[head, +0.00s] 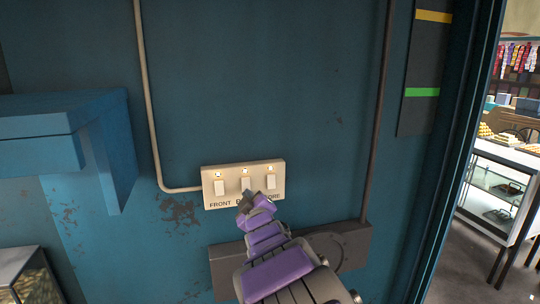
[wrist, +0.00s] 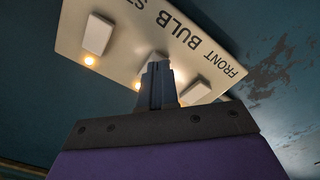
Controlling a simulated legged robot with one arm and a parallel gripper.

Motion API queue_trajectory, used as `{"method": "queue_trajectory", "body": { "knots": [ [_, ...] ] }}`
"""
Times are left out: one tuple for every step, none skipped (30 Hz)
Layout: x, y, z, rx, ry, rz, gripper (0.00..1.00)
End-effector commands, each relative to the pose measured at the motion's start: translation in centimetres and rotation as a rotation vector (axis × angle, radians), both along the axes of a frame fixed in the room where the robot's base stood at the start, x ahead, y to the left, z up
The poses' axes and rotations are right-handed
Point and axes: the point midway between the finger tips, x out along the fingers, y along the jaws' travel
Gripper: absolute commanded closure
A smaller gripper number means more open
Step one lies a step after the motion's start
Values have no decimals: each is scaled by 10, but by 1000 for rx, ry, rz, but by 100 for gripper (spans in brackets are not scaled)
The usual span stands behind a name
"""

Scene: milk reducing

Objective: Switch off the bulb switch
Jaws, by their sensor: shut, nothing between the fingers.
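A cream switch panel (head: 232,203) on the blue wall carries three white rocker switches, each with a small glowing light above it. The middle one is the bulb switch (head: 245,183); its label is mostly hidden by my gripper in the head view. In the wrist view the panel (wrist: 128,48) looks turned round, and the word BULB reads clearly. My purple and grey gripper (head: 246,196) is shut and empty, its tip at the lower part of the bulb switch. In the wrist view my gripper's fingers (wrist: 157,66) cover most of that switch; contact is unclear.
The front switch (head: 219,187) and store switch (head: 271,182) sit close on either side. A grey box (head: 352,240) is on the wall below. A blue shelf (head: 70,115) juts out at left. Pipes (head: 147,90) run up the wall. A doorway opens at right onto a display case (head: 495,190).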

Motion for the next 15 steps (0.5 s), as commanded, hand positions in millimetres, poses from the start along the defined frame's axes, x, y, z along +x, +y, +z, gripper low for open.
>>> {"method": "queue_trajectory", "body": {
  "knots": [
    [0,0,0,0,0,0,100],
    [0,0,0,0,0,0,100],
    [0,0,0,0,0,0,100],
    [0,0,0,0,0,0,100],
    [0,0,0,0,0,0,100],
    [0,0,0,0,0,0,100],
    [0,0,0,0,0,0,100],
    [1,0,0,0,0,0,100],
    [1,0,0,0,0,0,100],
    [2,0,0,0,0,0,100],
    [2,1,0,0,0,0,100],
    [2,1,0,0,0,0,100],
    [3,1,0,0,0,0,100],
    [3,1,0,0,0,0,100],
    [4,1,0,0,-1,1,100]
  ]
}}
